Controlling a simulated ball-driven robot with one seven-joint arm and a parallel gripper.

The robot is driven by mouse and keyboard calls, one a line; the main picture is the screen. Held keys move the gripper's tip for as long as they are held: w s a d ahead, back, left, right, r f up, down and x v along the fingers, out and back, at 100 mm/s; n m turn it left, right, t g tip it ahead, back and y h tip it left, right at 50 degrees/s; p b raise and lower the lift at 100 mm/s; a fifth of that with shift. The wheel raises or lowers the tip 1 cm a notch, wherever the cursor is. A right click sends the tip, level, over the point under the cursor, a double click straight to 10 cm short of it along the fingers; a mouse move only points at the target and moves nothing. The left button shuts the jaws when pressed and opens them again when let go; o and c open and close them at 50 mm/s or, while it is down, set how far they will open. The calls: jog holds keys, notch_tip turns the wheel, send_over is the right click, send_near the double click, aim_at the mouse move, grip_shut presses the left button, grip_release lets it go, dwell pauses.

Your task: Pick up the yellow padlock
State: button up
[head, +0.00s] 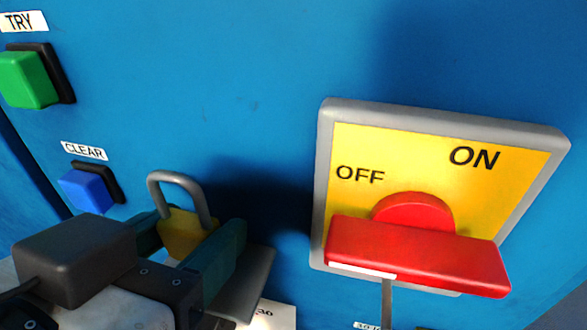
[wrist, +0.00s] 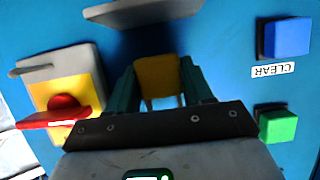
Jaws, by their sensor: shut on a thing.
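The yellow padlock (head: 186,236) has a yellow body and a grey shackle that points up in the head view. My gripper (head: 190,231) is shut on its body, with one teal finger on each side. The fingers hide parts of the body's sides. In the wrist view the padlock (wrist: 157,74) sits between the teal fingers (wrist: 158,88), with the shackle toward the gripper's base. A dark gap shows there between the padlock and a grey shelf.
The grey shelf (head: 250,283) juts from the blue panel (head: 270,60) below my gripper. A red rotary handle (head: 415,257) on a yellow OFF/ON plate sticks out at right. A blue CLEAR button (head: 86,190) and a green TRY button (head: 27,80) are at left.

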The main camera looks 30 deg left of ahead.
jog(key=s+d+r+b, duration=0.2)
jog(key=s+d+r, duration=0.4)
jog(key=s+r, duration=0.3)
jog(key=s, duration=0.3)
jog(key=shift+d+r, duration=0.15)
jog(key=shift+d, duration=0.05)
jog(key=shift+w, duration=0.1)
